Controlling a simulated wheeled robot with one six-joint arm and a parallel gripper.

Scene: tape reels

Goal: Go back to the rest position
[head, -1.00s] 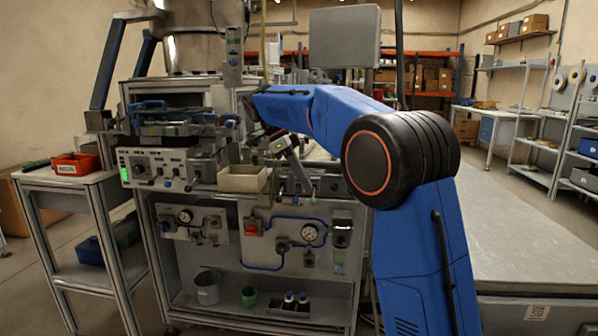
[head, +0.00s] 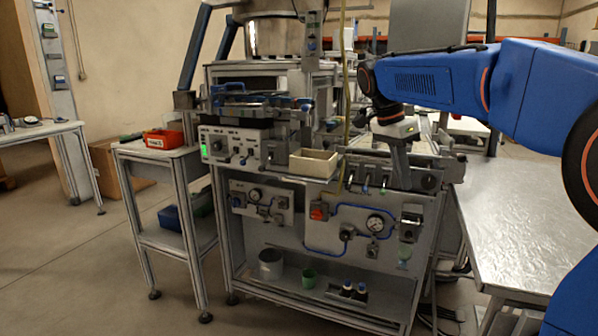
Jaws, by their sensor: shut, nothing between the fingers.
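My blue arm (head: 430,80) reaches in from the right and bends down at the wrist. My gripper (head: 401,178) hangs pointing down at the right end of the machine bench (head: 330,235). It looks shut with nothing held. Its fingertips are small and blend with the grey fixtures behind them, so I cannot tell whether they touch anything. No tape reel is clearly visible near the gripper.
A cream open tray (head: 314,163) sits left of my gripper on the bench. A red bin (head: 163,139) stands on a side trolley (head: 160,185). A bare grey metal table (head: 500,215) lies at the right.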

